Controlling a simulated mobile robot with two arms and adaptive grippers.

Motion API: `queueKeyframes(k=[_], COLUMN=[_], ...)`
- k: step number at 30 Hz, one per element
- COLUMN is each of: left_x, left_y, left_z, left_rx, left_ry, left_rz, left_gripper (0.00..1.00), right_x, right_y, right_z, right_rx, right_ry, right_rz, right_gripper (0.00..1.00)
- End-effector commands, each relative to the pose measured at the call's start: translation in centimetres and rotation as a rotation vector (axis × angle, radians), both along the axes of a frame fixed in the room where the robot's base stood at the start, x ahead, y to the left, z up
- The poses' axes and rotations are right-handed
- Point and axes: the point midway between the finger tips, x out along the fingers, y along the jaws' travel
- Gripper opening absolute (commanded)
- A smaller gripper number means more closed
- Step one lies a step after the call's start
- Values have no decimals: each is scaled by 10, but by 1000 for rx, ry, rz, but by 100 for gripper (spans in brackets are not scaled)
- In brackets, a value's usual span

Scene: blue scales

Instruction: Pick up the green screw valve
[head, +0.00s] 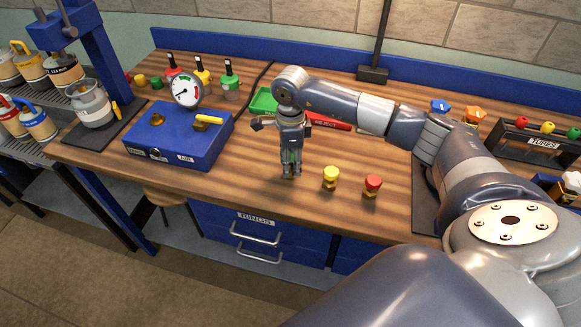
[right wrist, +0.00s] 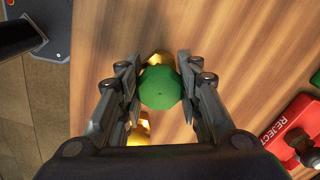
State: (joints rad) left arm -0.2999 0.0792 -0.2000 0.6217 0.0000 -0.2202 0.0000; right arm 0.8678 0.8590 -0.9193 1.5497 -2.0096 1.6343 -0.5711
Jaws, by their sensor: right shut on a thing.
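The green screw valve (right wrist: 160,88) has a faceted green top and a brass part below it. In the right wrist view it sits between the two fingers of my right gripper (right wrist: 158,86), which is shut on it. In the head view my right gripper (head: 291,172) points down at the wooden bench top, and only a bit of green shows between its fingers. Whether the valve still touches the bench is hard to tell. My left gripper is not in view.
A yellow screw valve (head: 331,177) and a red screw valve (head: 372,185) stand to the right of the gripper. A blue box with a gauge (head: 180,140) stands to the left. A red REJECT tray (head: 331,123) and a green tray (head: 264,102) lie behind.

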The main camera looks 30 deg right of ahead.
Motion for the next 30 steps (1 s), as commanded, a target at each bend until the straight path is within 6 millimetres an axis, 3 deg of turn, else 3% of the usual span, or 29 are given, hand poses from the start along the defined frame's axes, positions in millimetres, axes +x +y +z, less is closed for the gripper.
queueKeyframes(k=[3, 21, 30], left_x=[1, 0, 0], left_y=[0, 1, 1], left_z=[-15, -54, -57], left_rx=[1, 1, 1], left_ry=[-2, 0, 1], left_rz=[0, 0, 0], left_gripper=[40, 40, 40], right_x=[-2, -100, -114], right_y=[3, 99, 113], right_z=[15, 27, 31], right_rx=[0, 1, 0], right_ry=[-3, -3, 0], right_rz=[3, 5, 1], right_gripper=[4, 4, 4])
